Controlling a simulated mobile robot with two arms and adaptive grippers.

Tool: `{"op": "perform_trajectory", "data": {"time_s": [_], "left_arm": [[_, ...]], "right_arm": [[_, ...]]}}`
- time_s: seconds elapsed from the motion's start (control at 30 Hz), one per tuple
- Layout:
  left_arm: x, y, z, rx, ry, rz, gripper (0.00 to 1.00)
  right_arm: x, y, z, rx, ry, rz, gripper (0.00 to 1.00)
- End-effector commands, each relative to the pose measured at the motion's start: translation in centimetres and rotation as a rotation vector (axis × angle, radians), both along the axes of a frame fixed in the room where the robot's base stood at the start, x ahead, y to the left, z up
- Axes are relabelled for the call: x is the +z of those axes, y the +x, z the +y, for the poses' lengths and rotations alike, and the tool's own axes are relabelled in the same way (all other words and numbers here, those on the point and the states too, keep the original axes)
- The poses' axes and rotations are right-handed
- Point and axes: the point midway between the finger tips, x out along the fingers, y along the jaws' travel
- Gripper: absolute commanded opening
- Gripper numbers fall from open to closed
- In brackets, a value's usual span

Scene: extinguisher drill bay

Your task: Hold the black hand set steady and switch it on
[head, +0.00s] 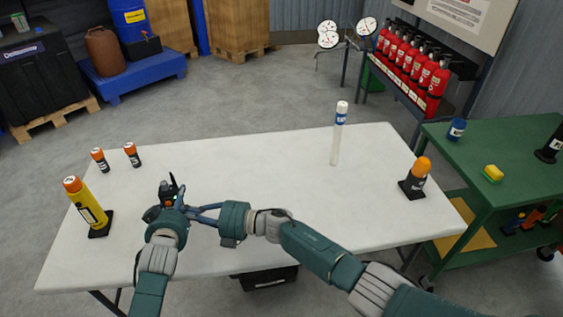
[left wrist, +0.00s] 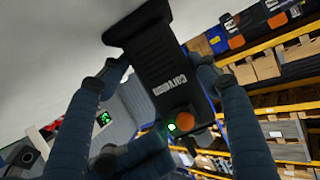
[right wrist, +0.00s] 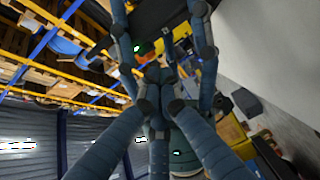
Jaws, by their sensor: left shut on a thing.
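The black hand set (head: 166,188) is upright at the table's front left, with a stub on top, a small green light and an orange part. My left gripper (head: 172,208) is shut around it. In the left wrist view the hand set (left wrist: 160,65) sits between both fingers, with white lettering, an orange knob (left wrist: 186,120) and a lit green spot near its end. My right gripper (head: 190,213) has its fingers brought together, empty, with the tips close to the hand set. I cannot tell whether they touch it. In the right wrist view the hand set (right wrist: 160,14) is partly hidden by fingers.
On the white table (head: 262,170) stand a yellow torch (head: 87,205), two small orange-capped items (head: 131,154), a white tube (head: 338,135) and an orange beacon (head: 416,176). A green cart (head: 490,150) is at the right. The table's middle is clear.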

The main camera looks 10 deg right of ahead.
Motion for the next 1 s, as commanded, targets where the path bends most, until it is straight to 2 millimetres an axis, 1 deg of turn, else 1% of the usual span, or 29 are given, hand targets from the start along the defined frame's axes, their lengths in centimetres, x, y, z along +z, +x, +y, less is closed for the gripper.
{"op": "perform_trajectory", "data": {"time_s": [0.03,0.1,0.4,0.47,0.6,0.77,1.0], "left_arm": [[-0.2,-0.1,0.1,0.002,0.000,0.005,0.19],[-0.2,-0.1,0.1,0.002,0.000,0.005,0.19],[-0.2,0.0,0.2,0.003,0.000,0.005,0.19],[-0.2,0.0,0.2,0.003,0.000,0.005,0.19],[-0.2,0.0,0.2,0.003,0.001,0.004,0.19],[-0.2,0.0,0.2,0.004,0.002,0.004,0.19],[-0.2,0.0,0.2,0.004,0.002,0.004,0.19]], "right_arm": [[-0.1,-0.5,-1.1,0.002,-0.002,0.000,0.00],[-0.1,-1.1,-2.4,0.003,-0.002,0.000,0.00],[0.2,-3.1,-7.8,0.003,0.001,0.001,0.00],[0.6,-2.1,-8.5,-0.030,0.019,0.003,0.00],[1.3,-0.4,-10.6,-0.096,0.048,0.004,0.00],[2.1,1.4,-13.2,-0.168,0.080,0.004,0.00],[3.2,3.7,-17.2,-0.274,0.124,0.003,0.00]]}}
